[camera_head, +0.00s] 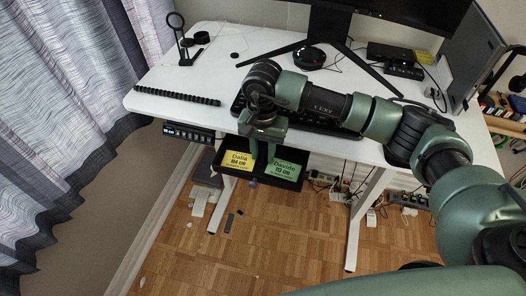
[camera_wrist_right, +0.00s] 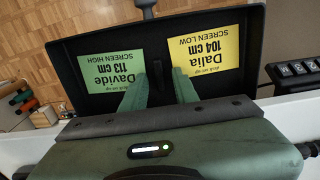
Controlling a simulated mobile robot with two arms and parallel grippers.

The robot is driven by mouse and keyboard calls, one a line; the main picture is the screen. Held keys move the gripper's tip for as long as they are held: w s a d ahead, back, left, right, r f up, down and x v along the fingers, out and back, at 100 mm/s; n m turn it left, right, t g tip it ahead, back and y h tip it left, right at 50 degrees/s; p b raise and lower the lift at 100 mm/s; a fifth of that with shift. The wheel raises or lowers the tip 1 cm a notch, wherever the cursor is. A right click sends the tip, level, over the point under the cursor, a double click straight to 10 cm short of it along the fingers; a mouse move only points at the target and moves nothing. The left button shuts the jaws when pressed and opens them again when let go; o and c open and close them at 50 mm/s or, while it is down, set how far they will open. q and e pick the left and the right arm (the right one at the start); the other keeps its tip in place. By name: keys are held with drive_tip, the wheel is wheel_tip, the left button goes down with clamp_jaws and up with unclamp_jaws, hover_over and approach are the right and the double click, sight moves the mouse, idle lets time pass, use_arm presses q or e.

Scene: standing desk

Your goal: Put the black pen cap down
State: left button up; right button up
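My right gripper (camera_head: 263,152) points down over a black tray (camera_head: 290,181) that sticks out below the desk's front edge. In the right wrist view, the two green fingers (camera_wrist_right: 160,82) are apart, with a clear gap between them. A small dark shape (camera_wrist_right: 157,69) shows between the fingertips against the black tray. It may be the black pen cap, but I cannot tell for sure, nor whether it touches a finger. A yellow note (camera_head: 236,162) and a green note (camera_head: 284,169) lie in the tray. My left gripper is not in view.
The white desk (camera_head: 210,75) carries a keyboard (camera_head: 318,124), a black ribbed strip (camera_head: 178,96), a monitor stand (camera_head: 325,40) and a magnifier stand (camera_head: 179,35). A desk control panel (camera_head: 188,132) sits left of the tray. Small items lie on the wooden floor (camera_head: 285,235).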

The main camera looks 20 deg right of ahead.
sight(263, 157)
drive_tip(key=shift+r+p, duration=0.25)
drive_tip(key=shift+p, duration=0.05)
wheel_tip(263, 157, up, 12)
drive_tip(key=b, duration=0.4)
drive_tip(key=shift+f, duration=0.1)
idle(0.9)
